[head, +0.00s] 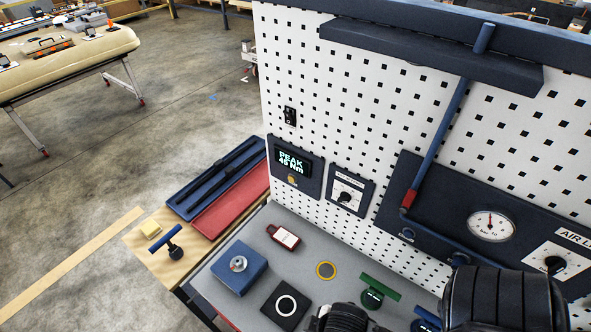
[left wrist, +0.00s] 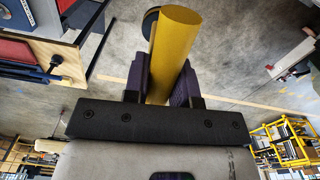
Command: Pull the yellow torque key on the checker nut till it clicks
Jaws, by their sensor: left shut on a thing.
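In the left wrist view my left gripper (left wrist: 167,80) is shut on the yellow torque key (left wrist: 178,45), a thick yellow bar between its dark fingers. A dark round part shows at the bar's far end, partly hidden. The floor shows behind it. Neither gripper nor the yellow key shows in the head view. There, a blue block (head: 250,272) with a round silver piece (head: 238,264) sits on the grey bench top; I cannot tell whether this is the checker nut. The display (head: 293,160) on the panel reads PEAK and about 46 Nm.
A green T-handled key (head: 380,287) and a blue one (head: 426,318) stand at the front right. A perforated panel (head: 350,90) rises behind.

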